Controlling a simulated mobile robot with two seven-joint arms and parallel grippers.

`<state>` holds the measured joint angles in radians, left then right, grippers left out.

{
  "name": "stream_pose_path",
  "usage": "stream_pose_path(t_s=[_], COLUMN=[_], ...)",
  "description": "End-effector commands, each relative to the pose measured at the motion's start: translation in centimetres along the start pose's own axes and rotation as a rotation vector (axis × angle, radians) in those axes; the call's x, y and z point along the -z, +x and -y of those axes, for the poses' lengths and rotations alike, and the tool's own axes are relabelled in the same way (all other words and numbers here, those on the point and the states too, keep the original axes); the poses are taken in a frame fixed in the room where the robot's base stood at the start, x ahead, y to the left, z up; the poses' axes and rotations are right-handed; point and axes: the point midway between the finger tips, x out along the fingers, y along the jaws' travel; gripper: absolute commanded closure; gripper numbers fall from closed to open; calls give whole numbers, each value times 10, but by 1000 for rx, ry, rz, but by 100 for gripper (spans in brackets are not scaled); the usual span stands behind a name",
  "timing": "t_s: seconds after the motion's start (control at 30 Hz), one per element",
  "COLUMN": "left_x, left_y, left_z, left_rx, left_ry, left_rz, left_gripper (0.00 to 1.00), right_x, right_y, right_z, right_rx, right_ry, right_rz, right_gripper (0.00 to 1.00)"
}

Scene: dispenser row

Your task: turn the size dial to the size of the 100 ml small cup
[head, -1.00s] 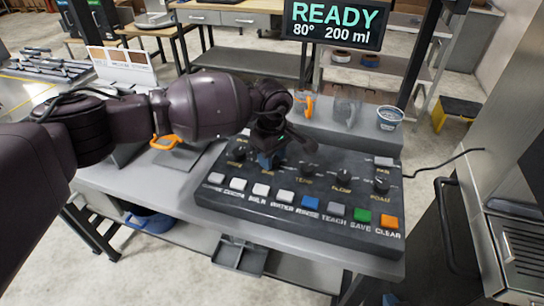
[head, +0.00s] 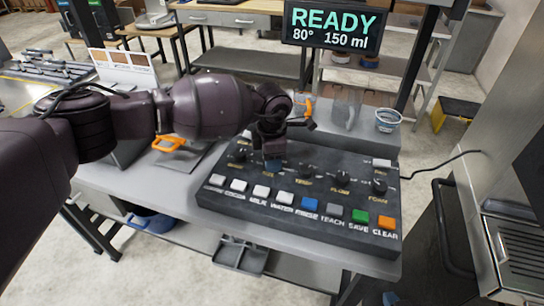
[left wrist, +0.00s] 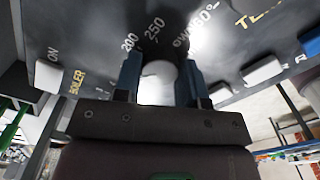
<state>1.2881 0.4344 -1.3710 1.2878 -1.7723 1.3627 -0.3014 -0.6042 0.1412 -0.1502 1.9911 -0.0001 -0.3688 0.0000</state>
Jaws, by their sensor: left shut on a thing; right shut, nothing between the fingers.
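The size dial (left wrist: 158,84) is between the two blue fingers of my left gripper (left wrist: 160,88) in the left wrist view. The fingers are shut on it, with the marks 200 and 250 printed beside it. In the head view my left gripper (head: 273,162) reaches down onto the dial row of the black panel (head: 300,225) and hides the dial. The display (head: 333,26) reads READY, 80° and 150 ml. A small cup (head: 388,121) stands at the back right; I cannot read its size. A blue tip of my right gripper (head: 389,298) shows at the bottom edge.
More dials, such as the rightmost one (head: 378,187), stand in the same row. Push buttons, including green (head: 359,217) and orange (head: 387,222) ones, line the panel's front. A clear container (head: 347,108) stands behind the panel. A steel appliance (head: 510,215) stands at the right.

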Motion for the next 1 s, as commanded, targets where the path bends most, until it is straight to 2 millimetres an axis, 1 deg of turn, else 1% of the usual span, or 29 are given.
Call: stream_pose_path(t_s=[0.03, 0.3, 0.6, 0.8, 1.0], left_x=[0, 0, 0, 0, 0], left_y=[-3, -3, -3, -2, -2], left_z=[0, -1, -1, -1, -1], left_rx=[-2, -2, -3, -3, -3], left_ry=[-43, -298, -537, -642, -700], left_rz=[0, 2, 1, 2, 2], left_gripper=[86, 86, 86, 86, 86], right_x=[4, 17, 22, 20, 20], right_y=[0, -1, -6, -11, -13], right_z=[0, -1, -2, -3, -3], right_rx=[0, 1, 0, -2, -3], right_ry=[-1, -3, -3, -1, -1], right_rz=[-5, -19, -19, -10, -7], right_gripper=[100, 100, 100, 100, 100])
